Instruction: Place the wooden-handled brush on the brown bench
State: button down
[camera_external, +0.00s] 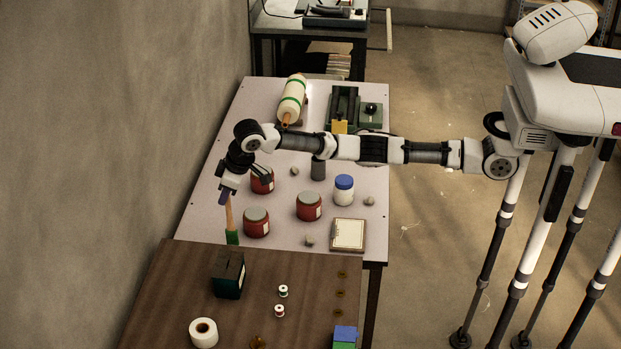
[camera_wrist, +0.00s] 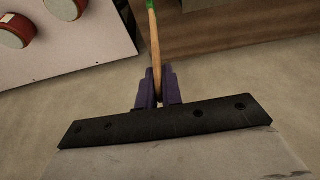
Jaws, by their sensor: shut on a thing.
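My gripper (camera_external: 224,197) is shut on the wooden handle of the brush (camera_external: 229,214). The brush hangs down with its green end lowest, near the back left edge of the brown bench (camera_external: 190,280). In the wrist view, the purple fingers of my gripper (camera_wrist: 158,85) close around the brush handle (camera_wrist: 153,45), and its green end shows at the top edge. The bench (camera_wrist: 240,30) is at the upper right there. I cannot tell whether the green end touches any surface.
Several red jars (camera_external: 256,222), a white jar with a blue lid (camera_external: 344,190) and a clipboard (camera_external: 348,235) are on the pale table (camera_external: 205,222). The bench holds a dark box (camera_external: 228,274), a white roll (camera_external: 203,333) and small spools (camera_external: 283,291). The bench's left part looks clear.

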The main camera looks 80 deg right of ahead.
aim_at(227, 210)
jog(key=shift+f+p, duration=0.6)
jog(key=shift+f, duration=2.2)
jog(key=shift+f, duration=0.1)
jog(key=c, duration=1.6)
grip_release()
jog(key=shift+o, duration=0.2)
jog(key=b+v, duration=0.3)
jog(key=v, duration=0.9)
